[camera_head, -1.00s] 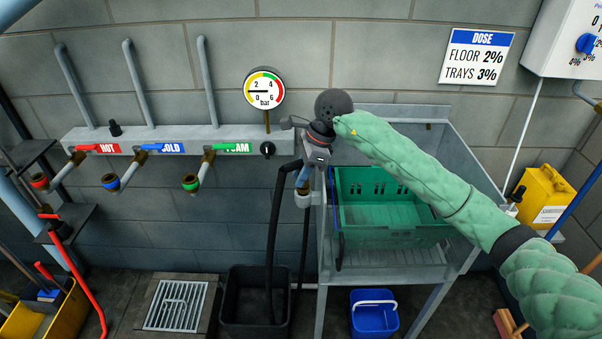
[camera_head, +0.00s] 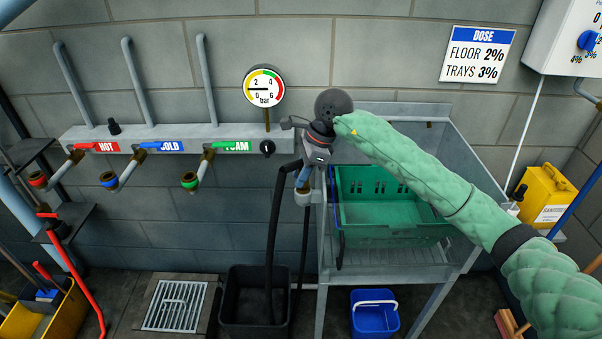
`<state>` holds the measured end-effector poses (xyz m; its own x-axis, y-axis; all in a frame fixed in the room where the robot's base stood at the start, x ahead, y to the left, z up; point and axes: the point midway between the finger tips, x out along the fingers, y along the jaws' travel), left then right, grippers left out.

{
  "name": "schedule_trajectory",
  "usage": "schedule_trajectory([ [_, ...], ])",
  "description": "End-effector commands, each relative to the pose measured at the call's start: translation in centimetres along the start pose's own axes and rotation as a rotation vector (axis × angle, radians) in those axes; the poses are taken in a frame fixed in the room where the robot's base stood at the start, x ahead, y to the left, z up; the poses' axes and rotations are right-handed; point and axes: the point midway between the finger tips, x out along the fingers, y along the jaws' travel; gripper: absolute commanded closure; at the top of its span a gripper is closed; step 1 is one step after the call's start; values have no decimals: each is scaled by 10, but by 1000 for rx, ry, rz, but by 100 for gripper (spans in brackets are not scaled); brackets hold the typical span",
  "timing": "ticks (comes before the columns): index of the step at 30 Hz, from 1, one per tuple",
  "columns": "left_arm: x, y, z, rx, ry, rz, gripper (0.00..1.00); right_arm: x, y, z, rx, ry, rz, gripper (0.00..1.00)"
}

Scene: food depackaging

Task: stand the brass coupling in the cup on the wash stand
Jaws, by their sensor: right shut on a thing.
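The wash stand (camera_head: 470,150) is a grey metal sink with legs, right of centre. A small grey cup (camera_head: 303,199) is fixed at its left front edge. The brass coupling (camera_head: 304,187), at the end of a black hose (camera_head: 275,215), shows just at the cup's mouth, below my gripper. It looks roughly upright; I cannot tell how deep it sits in the cup. My right gripper (camera_head: 307,172) reaches in from the right over the stand, pointing down, and is shut on the coupling, partly hiding it. My left gripper is not in view.
A green crate (camera_head: 390,238) sits in the stand, right of the cup. The black hose drops into a black bin (camera_head: 240,328) on the floor. A blue bucket (camera_head: 375,320) stands under the stand. Hot, cold and foam taps line the wall pipe (camera_head: 190,135) at left.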

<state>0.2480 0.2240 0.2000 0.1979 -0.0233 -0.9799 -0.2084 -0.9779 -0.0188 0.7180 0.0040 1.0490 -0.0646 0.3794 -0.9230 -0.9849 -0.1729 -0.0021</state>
Motion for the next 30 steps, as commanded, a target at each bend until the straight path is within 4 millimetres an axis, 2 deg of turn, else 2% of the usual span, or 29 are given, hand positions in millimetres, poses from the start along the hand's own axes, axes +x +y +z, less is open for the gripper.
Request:
schedule_trajectory([
  [18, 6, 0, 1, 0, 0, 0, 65, 3, 0, -1, 0, 0, -1, 100],
  [19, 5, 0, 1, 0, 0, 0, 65, 3, 0, -1, 0, 0, -1, 71],
  [22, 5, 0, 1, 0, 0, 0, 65, 3, 0, -1, 0, 0, -1, 51],
  [30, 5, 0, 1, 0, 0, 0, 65, 3, 0, -2, 0, 0, 0, 50],
])
